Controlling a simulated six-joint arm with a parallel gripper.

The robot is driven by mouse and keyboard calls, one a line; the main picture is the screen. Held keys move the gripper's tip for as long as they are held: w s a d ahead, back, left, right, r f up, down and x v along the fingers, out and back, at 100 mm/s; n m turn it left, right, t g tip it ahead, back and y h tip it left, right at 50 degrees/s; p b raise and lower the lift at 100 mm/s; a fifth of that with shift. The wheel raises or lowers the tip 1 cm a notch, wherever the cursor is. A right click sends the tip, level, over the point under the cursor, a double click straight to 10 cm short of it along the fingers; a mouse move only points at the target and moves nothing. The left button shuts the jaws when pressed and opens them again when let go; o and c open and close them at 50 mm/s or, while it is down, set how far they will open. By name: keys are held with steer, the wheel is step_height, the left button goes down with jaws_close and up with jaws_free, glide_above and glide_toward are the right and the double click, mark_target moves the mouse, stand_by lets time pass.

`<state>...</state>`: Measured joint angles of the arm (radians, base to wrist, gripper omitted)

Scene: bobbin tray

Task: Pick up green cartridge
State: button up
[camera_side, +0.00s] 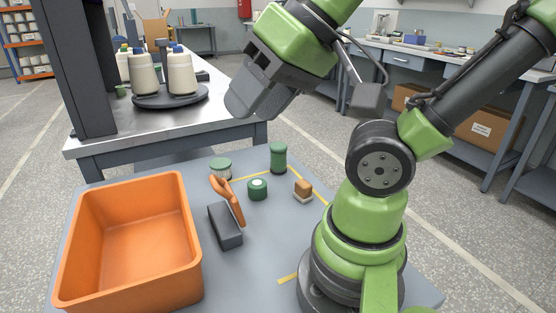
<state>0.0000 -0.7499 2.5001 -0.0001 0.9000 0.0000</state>
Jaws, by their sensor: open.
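A tall green cylinder (278,157), which looks like the green cartridge, stands upright on the grey table towards the back. A short green piece with a pale centre (257,189) lies to its left and nearer. A green and pale round piece (220,168) sits further left. My gripper (245,104) hangs in the air above and to the left of the tall cylinder, tilted down and left. It is open, clear of the table and holds nothing that I can see. The gap between its fingers is hard to make out from this side.
A large orange bin (128,245) fills the table's left side. A dark grey block (225,225) with an orange-handled tool (229,199) is beside it. A small brown and white piece (303,190) lies right of the green pieces. White bobbins (182,73) stand on the table behind.

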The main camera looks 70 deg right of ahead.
steer(key=shift+o, duration=0.4)
steer(key=o, duration=0.7)
